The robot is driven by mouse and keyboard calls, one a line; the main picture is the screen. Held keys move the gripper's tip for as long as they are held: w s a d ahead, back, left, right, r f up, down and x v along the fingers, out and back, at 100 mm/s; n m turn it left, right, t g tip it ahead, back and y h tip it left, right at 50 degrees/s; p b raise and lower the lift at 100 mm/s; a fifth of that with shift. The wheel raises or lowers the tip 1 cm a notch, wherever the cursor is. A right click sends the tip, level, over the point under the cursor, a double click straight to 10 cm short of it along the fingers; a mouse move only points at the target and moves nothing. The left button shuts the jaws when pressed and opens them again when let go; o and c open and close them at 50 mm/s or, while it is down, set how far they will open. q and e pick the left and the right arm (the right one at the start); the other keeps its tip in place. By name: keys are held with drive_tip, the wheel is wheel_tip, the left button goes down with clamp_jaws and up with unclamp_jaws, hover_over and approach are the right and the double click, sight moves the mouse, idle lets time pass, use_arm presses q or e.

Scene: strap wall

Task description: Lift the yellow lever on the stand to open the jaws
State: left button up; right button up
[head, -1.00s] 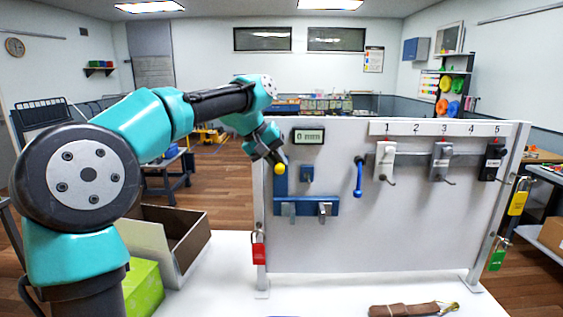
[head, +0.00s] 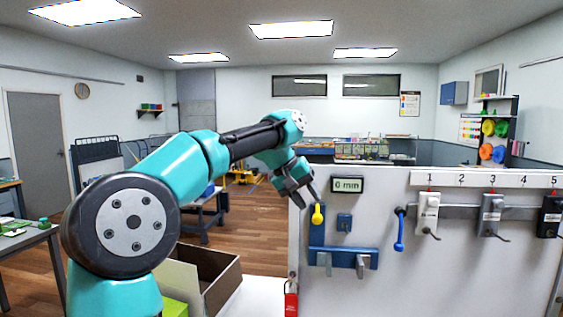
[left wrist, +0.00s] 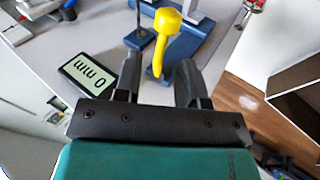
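The yellow lever (head: 318,214) is at the upper left of the white panel, on the blue stand (head: 317,238). Its rounded knob hangs lower than its narrow stem. My left gripper (head: 305,190) is just above it. In the left wrist view the lever (left wrist: 165,30) shows between the two spread fingers of my left gripper (left wrist: 162,55), its knob beyond the tips; I cannot tell whether they touch it. Two grey metal jaws (head: 362,266) sit on the stand's lower bar. The display (head: 347,184) above reads 0 mm. My right gripper is not in view.
A blue-handled lever (head: 399,230) hangs right of the stand. Numbered buckles (head: 427,212) line the panel's right side. A red padlock (head: 291,300) hangs at its left edge. An open brown box (head: 215,275) stands at lower left.

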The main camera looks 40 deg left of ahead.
use_arm(q)
drive_tip(key=v, duration=1.3)
drive_tip(key=shift+r, duration=0.2)
